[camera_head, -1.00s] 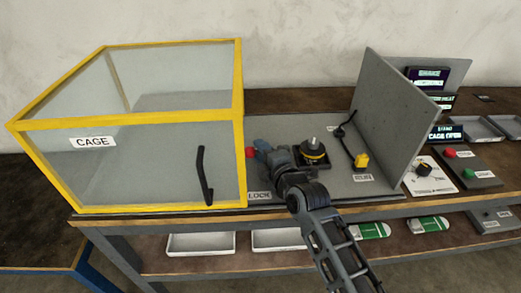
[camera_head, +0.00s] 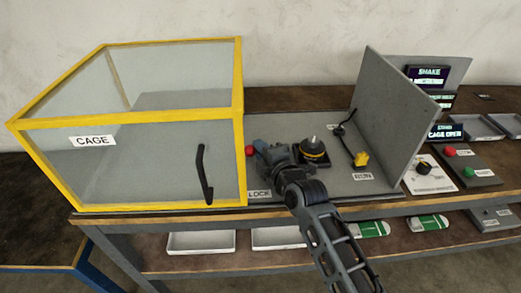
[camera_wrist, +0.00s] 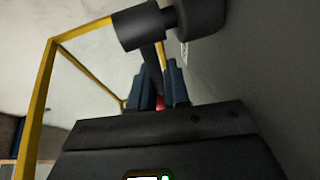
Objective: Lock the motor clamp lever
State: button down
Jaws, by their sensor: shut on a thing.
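The motor (camera_head: 312,146), dark with a yellow band and an upright shaft, stands on the grey bench plate just right of my gripper (camera_head: 257,149). A red knob (camera_head: 249,150) shows at the left tip of my gripper. In the wrist view my two blue-grey fingers (camera_wrist: 162,88) stand close together, with red (camera_wrist: 160,103) showing between them. They are shut on what appears to be the clamp lever's red-tipped handle.
The yellow-framed cage (camera_head: 125,119) stands left of the gripper, with a black handle (camera_head: 203,175). A grey upright panel (camera_head: 402,115) stands at the right. A screen (camera_head: 445,132) reads CAGE OPEN.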

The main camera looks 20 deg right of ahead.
jog(key=b, duration=0.3)
jog(key=shift+a+f+y, duration=0.1)
jog(key=shift+f+y, duration=0.2)
jog(key=shift+f, duration=0.05)
jog(key=b, duration=0.2)
jog(key=n+y+b, duration=0.1)
jog(key=b, duration=0.2)
jog(key=shift+s+a, duration=0.1)
jog(key=shift+s, duration=0.2)
jog(key=n+y+b, duration=0.1)
jog(key=b, duration=0.3)
jog(key=s+n+g+y+b, duration=0.1)
jog(key=n+y+b, duration=0.1)
jog(key=b, duration=0.2)
jog(key=shift+s+a+y, duration=0.1)
jog(key=shift+s+y, duration=0.1)
jog(key=shift+y, duration=0.1)
jog(key=shift+s+a+r+n+g+y+b, duration=0.1)
jog(key=shift+s+r+n+g+y+b, duration=0.15)
jog(key=shift+g+b, duration=0.25)
jog(key=c, duration=1.2)
grip_release()
